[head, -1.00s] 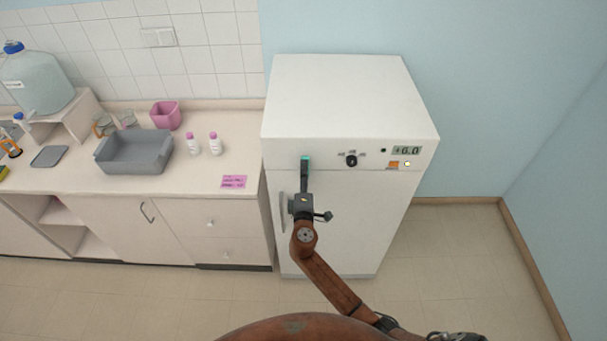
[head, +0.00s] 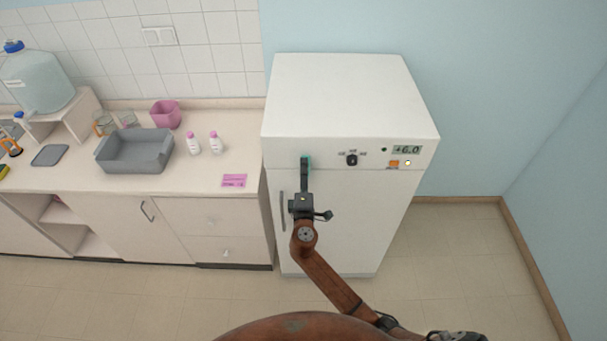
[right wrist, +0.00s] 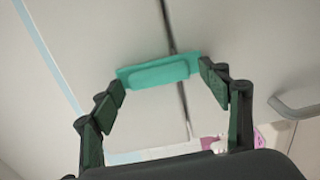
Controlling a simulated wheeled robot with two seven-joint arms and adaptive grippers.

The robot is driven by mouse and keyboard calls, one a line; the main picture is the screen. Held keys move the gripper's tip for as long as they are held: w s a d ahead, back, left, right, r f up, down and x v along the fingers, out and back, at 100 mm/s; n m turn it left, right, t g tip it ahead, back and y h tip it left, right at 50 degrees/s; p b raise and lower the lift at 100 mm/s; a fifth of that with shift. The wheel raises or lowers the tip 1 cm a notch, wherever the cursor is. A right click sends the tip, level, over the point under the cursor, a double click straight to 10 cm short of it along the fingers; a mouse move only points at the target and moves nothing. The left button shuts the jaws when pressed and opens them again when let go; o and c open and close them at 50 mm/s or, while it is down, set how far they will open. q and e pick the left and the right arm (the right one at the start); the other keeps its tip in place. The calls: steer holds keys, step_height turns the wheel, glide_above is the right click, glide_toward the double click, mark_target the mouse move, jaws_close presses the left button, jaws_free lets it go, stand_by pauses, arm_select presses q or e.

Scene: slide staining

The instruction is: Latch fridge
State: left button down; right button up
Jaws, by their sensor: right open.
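The white fridge (head: 385,215) stands right of the counter, and its door looks shut. A teal latch (right wrist: 160,71) lies across the dark seam between the door and the panel above it. In the head view the latch (head: 309,163) is mostly hidden behind my right gripper (head: 305,167). In the right wrist view my right gripper (right wrist: 163,87) is open, with one finger near each end of the latch. I cannot tell whether the fingers touch it. My left gripper is not in view.
A door handle (head: 283,212) is just left of my right gripper; it also shows in the wrist view (right wrist: 296,108). A control panel with a dial (head: 351,159) is to the right. The counter (head: 75,180) holds a grey tub (head: 133,165) and bottles. Floor right of the fridge is clear.

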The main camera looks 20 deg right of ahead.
steer(key=v, duration=1.2)
steer(key=s+d+f+m+g+y+b, duration=0.1)
steer(key=s+d+f+g, duration=0.1)
steer(key=f, duration=1)
steer(key=s+d+f+g+y+b, duration=0.1)
steer(key=s+f+g, duration=0.15)
steer(key=f, duration=0.95)
steer(key=s+d+f+m+g+y, duration=0.1)
steer(key=d+f+g, duration=0.1)
steer(key=f, duration=0.9)
steer(key=s+d+f+m+g+b, duration=0.1)
steer(key=s+d+f+m+g, duration=0.1)
steer(key=s+f, duration=0.65)
steer(key=s+d+f+m+g+b, duration=0.1)
steer(key=s+d+f+g, duration=0.3)
steer(key=f, duration=0.7)
steer(key=s+d+f+m+g, duration=0.1)
steer(key=s+f, duration=0.5)
steer(key=s, duration=0.6)
steer(key=s+d+f+m+g+y+b, duration=0.1)
steer(key=s+d+f+m, duration=0.2)
steer(key=s, duration=0.9)
steer(key=s+d+f+m+g+b, duration=0.1)
steer(key=s+f+m, duration=0.3)
steer(key=s+f, duration=0.6)
steer(key=s+d+g, duration=0.1)
steer(key=s, duration=0.2)
steer(key=shift+m+y, duration=0.3)
steer(key=shift+y, duration=0.1)
